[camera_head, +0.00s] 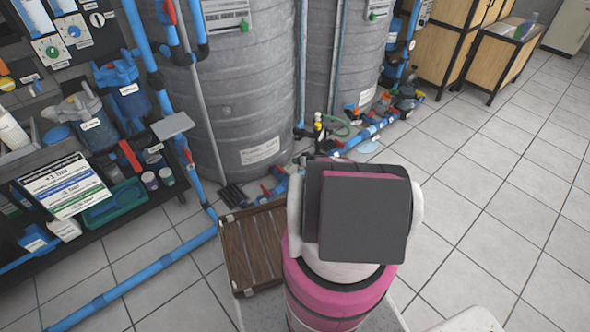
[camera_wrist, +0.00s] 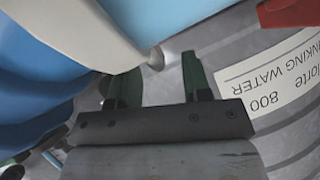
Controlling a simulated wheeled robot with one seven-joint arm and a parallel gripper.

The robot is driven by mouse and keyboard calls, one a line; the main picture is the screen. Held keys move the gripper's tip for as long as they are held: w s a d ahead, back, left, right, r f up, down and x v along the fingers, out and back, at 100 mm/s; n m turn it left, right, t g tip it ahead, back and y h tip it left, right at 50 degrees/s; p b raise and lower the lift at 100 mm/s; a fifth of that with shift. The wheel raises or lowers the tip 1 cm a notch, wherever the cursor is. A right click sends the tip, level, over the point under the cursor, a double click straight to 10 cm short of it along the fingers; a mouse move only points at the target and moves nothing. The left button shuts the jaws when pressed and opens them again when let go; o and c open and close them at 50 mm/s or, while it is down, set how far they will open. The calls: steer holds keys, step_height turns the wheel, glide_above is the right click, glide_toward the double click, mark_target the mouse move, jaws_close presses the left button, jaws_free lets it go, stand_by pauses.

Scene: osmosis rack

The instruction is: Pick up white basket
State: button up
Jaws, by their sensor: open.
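I cannot make out a white basket for certain in either view. A pale, open-topped holder (camera_head: 18,152) stands on the shelf at the left edge of the head view, partly cut off by the frame; I cannot tell if it is the basket. My gripper (camera_wrist: 158,66) shows in the wrist view with its two dark green fingers apart. A small pale round tip lies between the fingers, at the end of a cream-white body (camera_wrist: 80,32) with blue beside it. I cannot tell whether the fingers touch it. My gripper is not visible in the head view.
Large grey tanks (camera_head: 235,95) stand at the back; a tank label (camera_wrist: 270,75) is close in the wrist view. Blue pipes (camera_head: 150,278) cross the floor at left. A brown slatted platform (camera_head: 250,250) lies beside my body. The tiled floor (camera_head: 500,190) is clear at right.

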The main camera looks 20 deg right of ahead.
steer(key=shift+w+a+f, duration=0.2)
steer(key=shift+w, duration=0.1)
jaws_close()
steer(key=shift+r, duration=0.1)
